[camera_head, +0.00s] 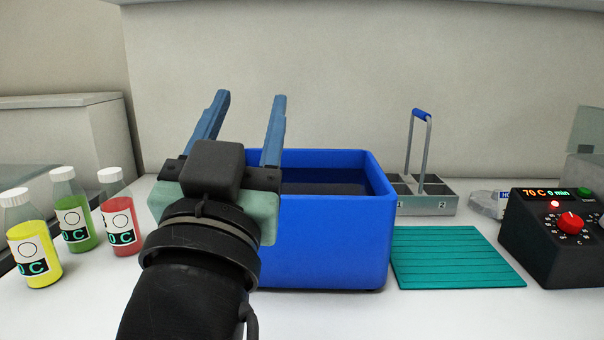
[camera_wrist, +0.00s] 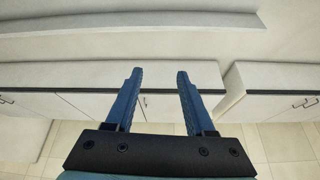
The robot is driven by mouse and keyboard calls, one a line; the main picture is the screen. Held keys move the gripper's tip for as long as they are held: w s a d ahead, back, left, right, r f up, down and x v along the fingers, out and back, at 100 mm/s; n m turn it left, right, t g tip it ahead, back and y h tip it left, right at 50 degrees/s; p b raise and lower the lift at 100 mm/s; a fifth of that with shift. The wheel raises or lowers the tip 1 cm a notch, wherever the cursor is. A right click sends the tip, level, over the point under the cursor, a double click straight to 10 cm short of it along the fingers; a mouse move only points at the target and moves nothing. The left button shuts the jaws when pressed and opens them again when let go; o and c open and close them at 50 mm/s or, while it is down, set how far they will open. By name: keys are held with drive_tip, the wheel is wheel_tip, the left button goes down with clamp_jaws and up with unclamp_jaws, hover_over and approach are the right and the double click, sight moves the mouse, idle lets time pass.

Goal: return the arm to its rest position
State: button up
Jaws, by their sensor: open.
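My gripper (camera_head: 250,97) is raised in front of the blue bin, left of centre in the head view. Its two blue fingers stand apart and point up and away, with nothing between them. In the wrist view my gripper (camera_wrist: 158,75) also shows open and empty, with cabinets and floor behind the fingers. My arm hides the left part of the bin in the head view.
A blue bin (camera_head: 330,240) stands mid-counter. Yellow (camera_head: 35,245), green (camera_head: 73,215) and red (camera_head: 122,220) juice bottles stand left. A metal carrier (camera_head: 428,206), a teal mat (camera_head: 455,258) and a black control box (camera_head: 550,240) are right. The front counter is clear.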

drive_tip(key=s+d+r+n+t+y, duration=0.2)
drive_tip(key=s+d+r+t, duration=0.3)
drive_tip(key=s+r, duration=0.4)
wheel_tip(320, 180, up, 26)
drive_tip(key=g+p, duration=0.1)
drive_tip(key=p, duration=2.6)
drive_tip(key=shift+s+f, duration=0.25)
